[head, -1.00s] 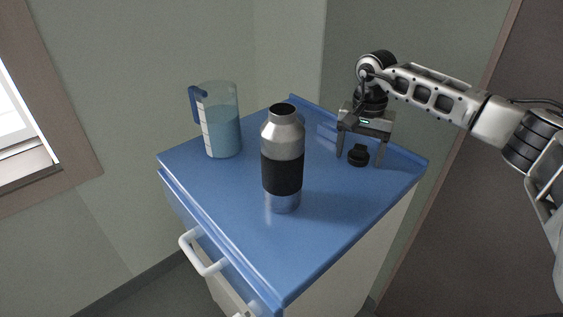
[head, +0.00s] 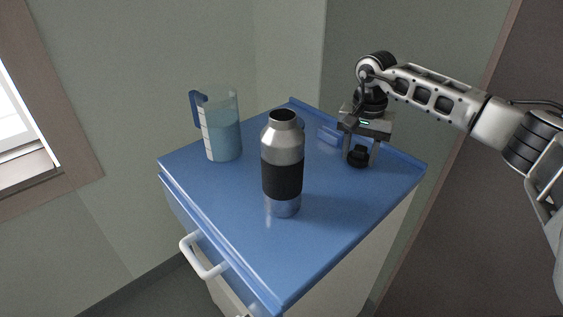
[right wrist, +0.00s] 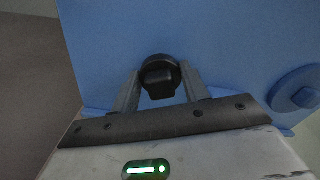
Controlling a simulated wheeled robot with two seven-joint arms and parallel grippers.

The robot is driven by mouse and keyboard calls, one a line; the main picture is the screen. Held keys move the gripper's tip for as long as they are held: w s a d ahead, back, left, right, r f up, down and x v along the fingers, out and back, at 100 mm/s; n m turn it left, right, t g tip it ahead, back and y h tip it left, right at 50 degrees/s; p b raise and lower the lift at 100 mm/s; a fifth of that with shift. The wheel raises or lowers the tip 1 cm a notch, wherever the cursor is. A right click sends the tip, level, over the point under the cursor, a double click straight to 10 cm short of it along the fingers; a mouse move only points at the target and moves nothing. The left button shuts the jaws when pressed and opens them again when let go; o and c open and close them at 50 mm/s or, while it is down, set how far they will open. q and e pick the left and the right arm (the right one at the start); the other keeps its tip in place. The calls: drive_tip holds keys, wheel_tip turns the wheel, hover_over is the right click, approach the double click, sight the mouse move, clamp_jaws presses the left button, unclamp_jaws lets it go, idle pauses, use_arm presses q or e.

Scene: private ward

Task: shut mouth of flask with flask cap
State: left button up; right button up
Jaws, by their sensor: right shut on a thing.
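The flask (head: 283,178) stands upright near the middle of the blue cabinet top. It is silver with a black band, and its mouth (head: 284,115) is open. The black flask cap (head: 358,157) is at the right rear of the top, low at the surface. My right gripper (head: 359,160) points down over it with its fingers shut on the cap's two sides. In the right wrist view the cap (right wrist: 160,76) sits between the two fingertips. I cannot tell whether the cap still touches the surface. My left gripper is not in view.
A jug (head: 222,127) of bluish liquid with a blue handle stands at the left rear. A blue item (head: 328,135) lies behind, near the back edge. The blue top (head: 310,245) is clear in front of the flask and between flask and cap.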

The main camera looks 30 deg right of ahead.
drive_tip(key=shift+r+p, duration=1.3)
drive_tip(key=shift+r, duration=0.3)
idle(0.3)
wheel_tip(320, 180, up, 5)
drive_tip(key=p, duration=0.4)
